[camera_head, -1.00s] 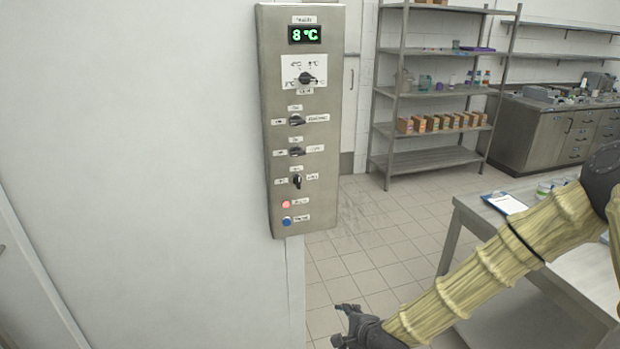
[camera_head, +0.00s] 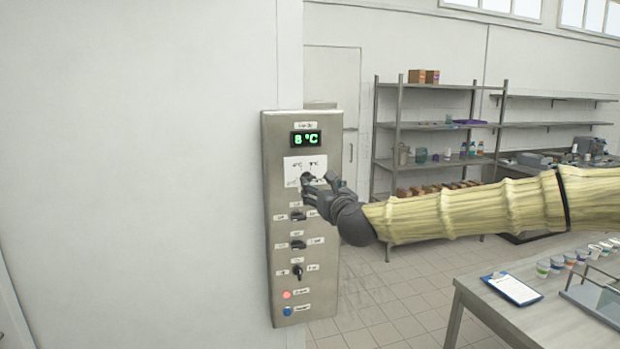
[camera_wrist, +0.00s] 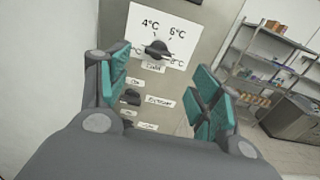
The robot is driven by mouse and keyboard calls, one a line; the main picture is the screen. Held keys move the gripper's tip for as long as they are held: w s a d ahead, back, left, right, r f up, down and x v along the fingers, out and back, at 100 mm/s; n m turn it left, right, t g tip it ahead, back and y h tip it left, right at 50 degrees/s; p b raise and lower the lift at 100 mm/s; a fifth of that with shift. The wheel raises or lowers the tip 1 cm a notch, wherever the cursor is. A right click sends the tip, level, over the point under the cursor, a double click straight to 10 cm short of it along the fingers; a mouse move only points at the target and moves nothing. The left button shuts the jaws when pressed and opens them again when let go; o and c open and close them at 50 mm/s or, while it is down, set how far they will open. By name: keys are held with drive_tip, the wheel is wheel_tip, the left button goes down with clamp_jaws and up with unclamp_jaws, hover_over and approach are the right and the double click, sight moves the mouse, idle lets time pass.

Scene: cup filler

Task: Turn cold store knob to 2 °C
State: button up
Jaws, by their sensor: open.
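The cold store knob (camera_wrist: 156,49) is a black knob on a white dial plate (camera_wrist: 174,24) marked 4°C and 6°C on top, with labels at the lower left and lower right partly hidden or small. It sits high on a grey metal control panel (camera_head: 273,200). The green display (camera_head: 306,139) above it reads 8 °C. My gripper (camera_head: 312,183) is in front of the panel at the knob's height and partly covers the dial in the head view. In the wrist view my gripper (camera_wrist: 165,95) is open, its teal pads apart, with the knob beyond them, between and above the fingertips.
Below the dial are more black switches (camera_head: 298,216), a red button (camera_head: 287,295) and a blue button (camera_head: 288,311). A table with a clipboard (camera_head: 513,289) and cups stands at the lower right. Shelving (camera_head: 440,127) is behind. White wall lies left of the panel.

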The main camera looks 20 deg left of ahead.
sight(309, 179)
drive_tip(key=p+x, duration=0.4)
drive_tip(key=x, duration=0.4)
drive_tip(key=shift+w+a, duration=0.15)
drive_tip(key=shift+a, duration=0.1)
drive_tip(key=shift+w+a+f+p, duration=0.1)
drive_tip(key=shift+w+a+p, duration=0.35)
drive_tip(key=shift+w, duration=0.15)
drive_tip(key=c, duration=1)
